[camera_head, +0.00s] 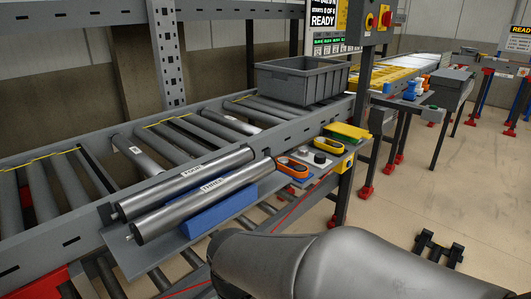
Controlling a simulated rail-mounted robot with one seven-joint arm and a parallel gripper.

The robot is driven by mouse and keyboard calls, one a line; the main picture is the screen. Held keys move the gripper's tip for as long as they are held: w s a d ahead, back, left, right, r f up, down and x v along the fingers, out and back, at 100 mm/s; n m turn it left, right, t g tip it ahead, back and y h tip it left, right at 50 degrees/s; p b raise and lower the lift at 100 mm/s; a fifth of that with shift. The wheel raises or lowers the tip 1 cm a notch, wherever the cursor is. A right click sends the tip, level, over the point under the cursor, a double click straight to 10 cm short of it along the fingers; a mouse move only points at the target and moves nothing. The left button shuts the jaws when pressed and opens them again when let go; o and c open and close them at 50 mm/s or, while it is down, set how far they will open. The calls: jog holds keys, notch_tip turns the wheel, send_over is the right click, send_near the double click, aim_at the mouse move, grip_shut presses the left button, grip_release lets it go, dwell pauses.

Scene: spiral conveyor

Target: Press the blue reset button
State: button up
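I cannot make out a blue reset button for certain. Small blue items (412,89) sit on the far station, too small to identify. My gripper is out of view. Only a grey link of my arm shows along the bottom edge.
The roller conveyor (60,188) carries a grey bin (303,80). Two labelled loose rollers (195,190) rest on a blue block (222,208) at its near side. A shelf beside them holds orange-handled tools (292,167) and a yellow-green block (346,131). Open floor (400,205) lies to the right.

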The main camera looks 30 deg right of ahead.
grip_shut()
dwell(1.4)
